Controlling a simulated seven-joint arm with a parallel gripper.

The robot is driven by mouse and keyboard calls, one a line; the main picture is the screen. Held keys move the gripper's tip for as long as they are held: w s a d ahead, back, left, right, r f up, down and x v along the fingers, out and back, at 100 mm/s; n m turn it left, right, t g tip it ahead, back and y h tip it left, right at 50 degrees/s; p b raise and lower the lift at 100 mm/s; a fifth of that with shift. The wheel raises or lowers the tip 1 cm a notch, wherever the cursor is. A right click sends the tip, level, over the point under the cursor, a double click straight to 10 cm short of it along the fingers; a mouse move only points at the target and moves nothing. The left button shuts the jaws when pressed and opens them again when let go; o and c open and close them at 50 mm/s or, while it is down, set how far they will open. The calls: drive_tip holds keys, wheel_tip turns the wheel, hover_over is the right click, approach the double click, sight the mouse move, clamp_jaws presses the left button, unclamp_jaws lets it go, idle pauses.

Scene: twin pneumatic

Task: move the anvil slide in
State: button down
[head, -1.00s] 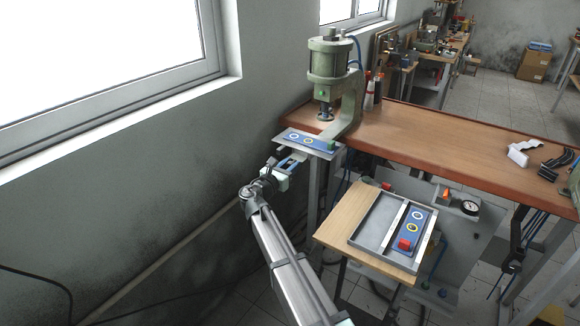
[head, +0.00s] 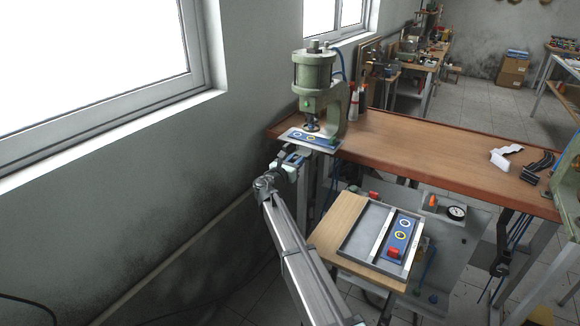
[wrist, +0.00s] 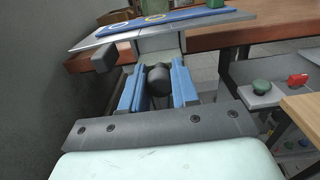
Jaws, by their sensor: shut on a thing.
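The anvil slide (head: 325,149) is a grey plate under the green pneumatic press (head: 315,72) at the bench's left end. It carries a blue strip (head: 300,135) with a white ring, a yellow ring and a green block. The plate juts out past the bench edge, and part of the strip lies close under the press ram (head: 313,126). My gripper (head: 292,160) is at the plate's near side. In the wrist view, its blue fingers (wrist: 157,88) are shut on the slide's dark round knob (wrist: 158,78), below the plate.
A wooden side board (head: 338,222) holds a grey tray (head: 352,242) with a second blue strip and a red block, right of my arm. A panel with a gauge (head: 456,212) stands behind it. Bottles (head: 352,102) stand beside the press. The wall is close on the left.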

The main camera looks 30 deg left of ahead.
drive_tip(key=shift+w, duration=0.3)
drive_tip(key=c, duration=1.1)
unclamp_jaws()
drive_tip(key=shift+o, duration=1.3)
drive_tip(key=shift+s, duration=0.15)
drive_tip(key=s, duration=1.4)
